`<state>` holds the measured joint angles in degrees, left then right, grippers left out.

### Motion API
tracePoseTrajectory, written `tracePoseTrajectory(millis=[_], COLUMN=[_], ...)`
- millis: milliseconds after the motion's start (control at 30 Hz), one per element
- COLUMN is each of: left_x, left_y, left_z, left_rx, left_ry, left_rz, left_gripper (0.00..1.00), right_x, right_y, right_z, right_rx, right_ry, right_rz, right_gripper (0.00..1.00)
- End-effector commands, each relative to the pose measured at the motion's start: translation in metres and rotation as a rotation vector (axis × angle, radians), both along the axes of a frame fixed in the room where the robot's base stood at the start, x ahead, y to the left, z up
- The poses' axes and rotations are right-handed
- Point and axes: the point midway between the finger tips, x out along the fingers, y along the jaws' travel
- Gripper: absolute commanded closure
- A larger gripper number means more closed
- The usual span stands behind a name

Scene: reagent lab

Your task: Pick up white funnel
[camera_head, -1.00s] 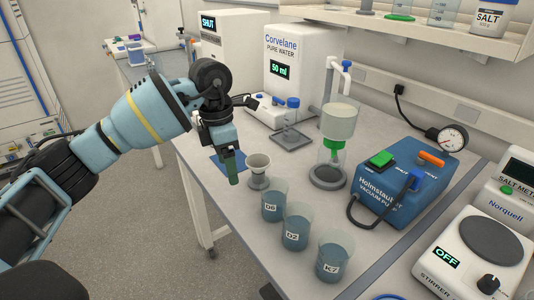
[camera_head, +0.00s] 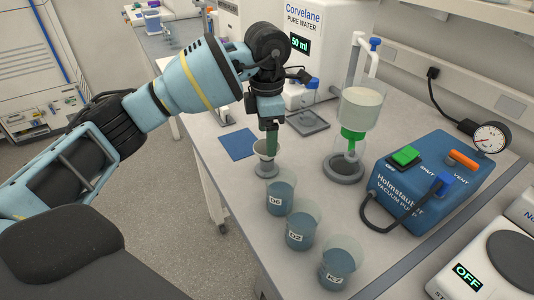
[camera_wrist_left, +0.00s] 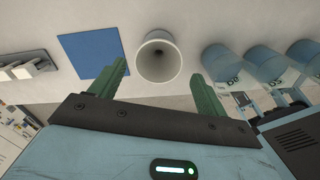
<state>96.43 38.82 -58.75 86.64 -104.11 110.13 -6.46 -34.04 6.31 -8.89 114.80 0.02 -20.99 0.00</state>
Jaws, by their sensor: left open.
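The white funnel (camera_head: 265,150) stands on the bench near its front edge, behind the beaker marked D6. Its upper part is partly covered by my gripper in the head view. In the left wrist view the funnel (camera_wrist_left: 158,58) shows its round mouth, lying ahead of and between the two green fingers. My left gripper (camera_head: 271,146) is open and empty; its fingers also show spread apart in the left wrist view (camera_wrist_left: 164,82). I cannot tell from the pictures whether a finger touches the funnel. My right gripper is not in view.
Beakers D6 (camera_head: 281,194), D2 (camera_head: 302,228) and K7 (camera_head: 338,264) stand in a row in front of the funnel. A blue square mat (camera_head: 239,144) lies to its left. A filter flask stand (camera_head: 343,168) and blue vacuum pump (camera_head: 425,180) are to the right.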

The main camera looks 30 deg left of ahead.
Motion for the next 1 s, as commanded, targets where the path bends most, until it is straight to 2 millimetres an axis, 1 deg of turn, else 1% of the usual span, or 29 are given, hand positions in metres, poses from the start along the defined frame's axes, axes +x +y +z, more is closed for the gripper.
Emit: tracePoseTrajectory(millis=[100, 333, 467, 667, 767, 900, 1000], left_x=[-0.001, 0.0, 0.0, 0.0, 0.0, 0.0, 0.0], left_y=[0.002, 0.003, 0.003, 0.003, 0.003, 0.003, 0.003], left_z=[-0.013, -0.043, -0.049, -0.05, -0.05, -0.05, -0.05], left_rx=[0.001, 0.0, 0.001, 0.001, 0.0, 0.0, 0.0], left_ry=[0.003, 0.003, -0.001, -0.001, 0.0, 0.0, 0.0], left_rz=[0.0, 0.0, 0.0, 0.0, 0.0, 0.0, 0.0], left_gripper=[0.24, 0.24, 0.24, 0.24, 0.36, 0.54, 0.65], right_x=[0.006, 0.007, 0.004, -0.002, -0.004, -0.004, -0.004], right_y=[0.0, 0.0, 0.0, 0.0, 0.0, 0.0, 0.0], right_z=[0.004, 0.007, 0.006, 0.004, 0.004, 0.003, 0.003], right_rx=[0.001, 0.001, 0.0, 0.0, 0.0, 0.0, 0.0], right_ry=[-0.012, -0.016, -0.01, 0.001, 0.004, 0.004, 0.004], right_rz=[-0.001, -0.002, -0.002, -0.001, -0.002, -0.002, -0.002], right_gripper=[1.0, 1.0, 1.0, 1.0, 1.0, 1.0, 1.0])
